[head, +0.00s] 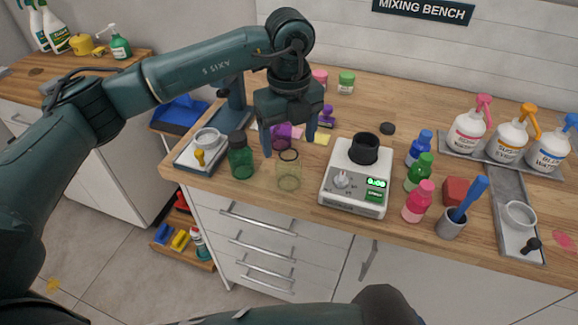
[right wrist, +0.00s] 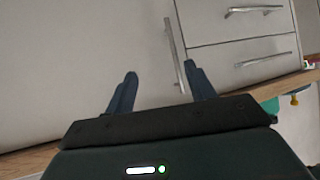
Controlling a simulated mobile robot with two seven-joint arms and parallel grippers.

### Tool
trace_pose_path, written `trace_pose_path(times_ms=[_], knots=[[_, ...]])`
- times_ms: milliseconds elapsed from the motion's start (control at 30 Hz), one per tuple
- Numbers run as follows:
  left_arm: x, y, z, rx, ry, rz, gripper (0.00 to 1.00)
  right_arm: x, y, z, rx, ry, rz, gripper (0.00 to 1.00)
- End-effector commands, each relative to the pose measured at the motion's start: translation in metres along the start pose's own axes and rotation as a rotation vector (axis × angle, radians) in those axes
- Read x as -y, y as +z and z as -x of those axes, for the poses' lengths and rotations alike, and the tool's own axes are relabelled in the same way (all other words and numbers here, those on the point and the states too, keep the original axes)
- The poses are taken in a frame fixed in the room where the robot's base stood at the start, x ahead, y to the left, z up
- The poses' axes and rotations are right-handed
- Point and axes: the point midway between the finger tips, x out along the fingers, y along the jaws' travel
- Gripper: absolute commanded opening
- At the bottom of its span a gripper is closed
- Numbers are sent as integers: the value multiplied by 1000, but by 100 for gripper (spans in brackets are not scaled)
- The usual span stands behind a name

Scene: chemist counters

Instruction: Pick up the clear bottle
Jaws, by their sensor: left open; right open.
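The clear bottle (head: 289,172), see-through with a faint yellowish tint and an open-looking top, stands upright near the front edge of the wooden bench. My left gripper (head: 289,145) points down with its fingers apart, above and slightly behind the bottle in the head view. Its fingers look empty; I cannot tell whether they touch the bottle's neck. My right gripper (right wrist: 160,74) is open and empty in the right wrist view, facing cabinet fronts below the bench top.
A green bottle (head: 240,158) stands close left of the clear bottle, and a purple one (head: 281,138) behind it. A white scale (head: 353,190) with a dark cup (head: 364,148) is to the right. Several small coloured bottles and a pump-bottle tray (head: 487,155) stand farther right.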

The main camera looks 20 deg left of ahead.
Motion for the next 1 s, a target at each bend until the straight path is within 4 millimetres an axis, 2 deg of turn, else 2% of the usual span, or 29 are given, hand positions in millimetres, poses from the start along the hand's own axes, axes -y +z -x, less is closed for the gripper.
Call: trace_pose_path(times_ms=[167,300,400,500,700,1000], knots=[[-2,-2,-14,-2,3,-1,73,-1,-5,3,0,4,-2,55],[-5,-5,-35,-3,5,-1,73,-3,-10,6,5,11,-7,55],[-4,-5,-48,-2,2,0,73,-5,-7,4,14,17,-10,55],[-4,-5,-55,-2,1,-1,73,-6,-4,3,20,20,-10,55],[-4,-4,-56,-1,0,-1,73,-8,-5,2,18,24,-9,55],[-3,-5,-55,-1,0,-2,50,-8,-6,3,14,23,-10,55]])
